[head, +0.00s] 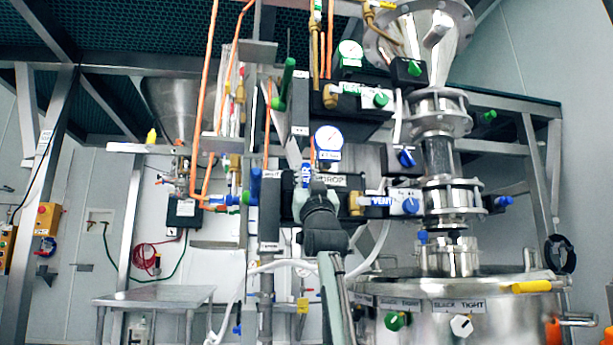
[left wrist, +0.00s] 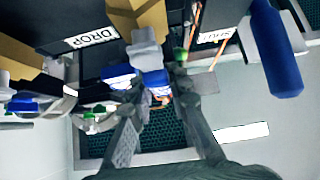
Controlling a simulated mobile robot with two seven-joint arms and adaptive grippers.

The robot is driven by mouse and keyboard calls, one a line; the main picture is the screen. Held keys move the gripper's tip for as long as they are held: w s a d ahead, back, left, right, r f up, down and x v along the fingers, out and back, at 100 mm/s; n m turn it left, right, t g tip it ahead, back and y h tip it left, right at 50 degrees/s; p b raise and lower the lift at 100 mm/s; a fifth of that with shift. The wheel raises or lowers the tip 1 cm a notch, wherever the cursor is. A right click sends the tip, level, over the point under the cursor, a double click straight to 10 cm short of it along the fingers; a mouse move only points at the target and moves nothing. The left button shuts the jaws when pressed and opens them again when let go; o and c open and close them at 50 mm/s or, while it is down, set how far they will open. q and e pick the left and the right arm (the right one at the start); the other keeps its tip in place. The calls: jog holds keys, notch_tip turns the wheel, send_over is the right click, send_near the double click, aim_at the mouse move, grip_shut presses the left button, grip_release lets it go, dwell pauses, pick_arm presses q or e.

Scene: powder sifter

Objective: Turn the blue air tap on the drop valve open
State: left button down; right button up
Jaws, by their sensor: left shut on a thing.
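The drop valve is a dark box labelled DROP (head: 334,181) in the middle of the head view; its DROP label also shows in the left wrist view (left wrist: 91,39). The blue air tap (head: 306,174) is at the box's left part, with a white label. My left gripper (head: 317,191) reaches up to it from below and hides part of the box. In the left wrist view the fingers (left wrist: 160,88) are closed on the blue tap (left wrist: 154,78). The tap's exact angle is hard to tell. My right gripper is not in view.
A blue VENT knob (head: 411,205) is right of the box. A pressure gauge (head: 329,138) stands above it. A blue lever (head: 255,187) is close on the left; it shows large in the left wrist view (left wrist: 274,50). A steel vessel (head: 470,288) stands at lower right.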

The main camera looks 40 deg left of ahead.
pick_arm(q)
jog(key=c, duration=1.4)
grip_release()
jog(key=v, duration=1.2)
